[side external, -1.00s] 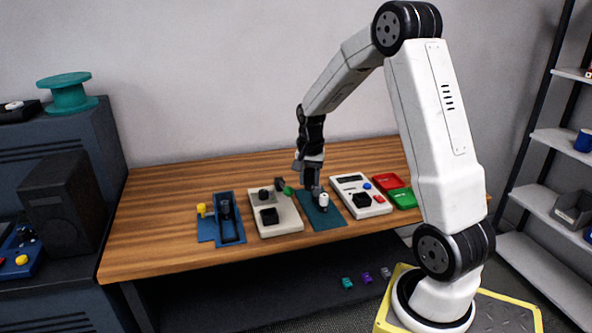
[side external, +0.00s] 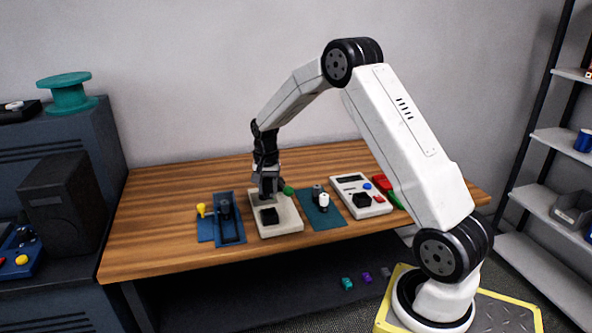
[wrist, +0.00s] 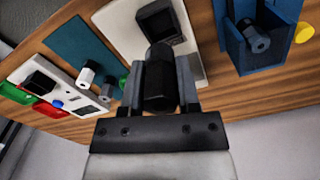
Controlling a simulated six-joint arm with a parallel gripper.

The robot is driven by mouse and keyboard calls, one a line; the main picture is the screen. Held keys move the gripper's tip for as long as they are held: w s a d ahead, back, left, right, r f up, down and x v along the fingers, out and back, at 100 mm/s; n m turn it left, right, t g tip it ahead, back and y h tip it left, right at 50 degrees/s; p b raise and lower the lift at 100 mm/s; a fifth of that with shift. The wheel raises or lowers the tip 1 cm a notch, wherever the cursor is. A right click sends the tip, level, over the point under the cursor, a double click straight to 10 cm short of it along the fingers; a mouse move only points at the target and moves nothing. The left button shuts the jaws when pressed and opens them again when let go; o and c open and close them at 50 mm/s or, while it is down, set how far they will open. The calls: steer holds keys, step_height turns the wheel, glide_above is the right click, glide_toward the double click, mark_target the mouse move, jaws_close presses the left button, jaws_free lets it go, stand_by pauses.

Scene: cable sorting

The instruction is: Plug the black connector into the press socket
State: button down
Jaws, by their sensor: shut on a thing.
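My gripper (side external: 268,194) is over the rear half of the white box with the green knob. In the wrist view, my gripper (wrist: 158,88) is shut on the black connector (wrist: 158,85), a dark faceted cylinder between its fingers. I cannot tell which part is the press socket. The connector's lower end and any contact with the box are hidden.
The blue fixture (side external: 229,232) holding a dark cylinder is to the left, near a yellow knob (side external: 201,209). A teal mat (side external: 327,222) with a white connector (side external: 323,202) and a darker one is to the right. A white panel (side external: 368,210) stands beyond it.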

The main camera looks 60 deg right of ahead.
steer(key=shift+f, duration=0.15)
steer(key=shift+f, duration=1.25)
steer(key=shift+f, duration=2)
stand_by(1.5)
steer(key=shift+c, duration=2.1)
jaws_free()
steer(key=o, duration=0.4)
steer(key=shift+s+f, duration=0.1)
steer(key=shift+s, duration=0.05)
steer(key=shift+s, duration=0.1)
